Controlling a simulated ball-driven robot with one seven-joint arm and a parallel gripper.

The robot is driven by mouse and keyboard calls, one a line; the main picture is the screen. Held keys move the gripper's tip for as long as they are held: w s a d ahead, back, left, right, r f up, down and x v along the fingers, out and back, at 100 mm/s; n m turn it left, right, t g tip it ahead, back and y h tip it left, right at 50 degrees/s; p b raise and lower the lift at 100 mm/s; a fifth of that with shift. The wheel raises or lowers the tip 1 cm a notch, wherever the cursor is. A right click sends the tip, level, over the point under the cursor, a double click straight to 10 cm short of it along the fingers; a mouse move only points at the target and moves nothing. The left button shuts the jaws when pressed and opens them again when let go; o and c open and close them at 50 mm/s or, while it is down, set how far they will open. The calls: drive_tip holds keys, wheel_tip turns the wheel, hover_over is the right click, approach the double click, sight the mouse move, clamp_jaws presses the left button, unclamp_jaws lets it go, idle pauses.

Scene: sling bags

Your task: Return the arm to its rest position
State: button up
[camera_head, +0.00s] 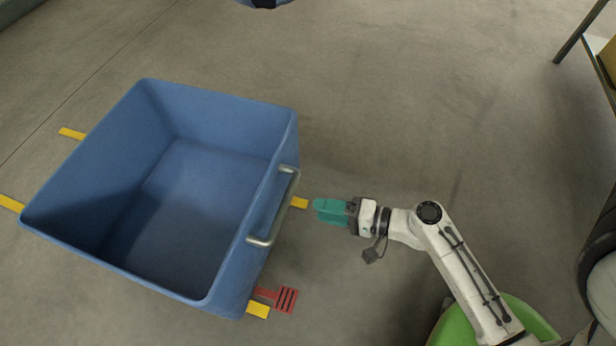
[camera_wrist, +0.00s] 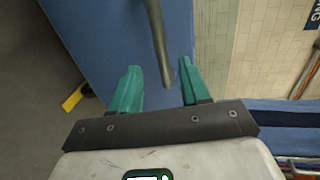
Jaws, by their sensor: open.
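My gripper (camera_head: 320,209), with teal fingers, is at the right of the blue bin (camera_head: 288,140), near the bar handle (camera_head: 262,240) on the bin's right side. In the head view there is a gap between the fingertips and the handle. In the wrist view my gripper (camera_wrist: 159,70) is open, its fingers spread, and the grey handle bar (camera_wrist: 156,35) shows between and beyond them. Nothing is held. My white arm reaches from the lower right and is extended toward the bin. The bin's visible inside is empty.
Yellow floor strips (camera_head: 72,134) lie around the bin. A red pedal (camera_head: 286,299) sticks out at its lower right corner. A table leg (camera_head: 575,38) stands at the upper right. A blue thing (camera_head: 262,2) is cut off at the top edge. The floor above my arm is clear.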

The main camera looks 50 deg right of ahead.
drive_tip(key=s+a+f+n+g+h, duration=0.2)
drive_tip(key=s+a+f+n+g, duration=0.3)
drive_tip(key=n+g, duration=0.75)
wheel_tip(320, 180, up, 37)
drive_tip(key=s+d+n+g+h+p, duration=0.1)
drive_tip(key=s+d+h+p, duration=0.1)
drive_tip(key=p, duration=3.1)
drive_tip(key=shift+s+h, duration=0.25)
drive_tip(key=shift+h, duration=0.25)
drive_tip(key=shift+n, duration=0.25)
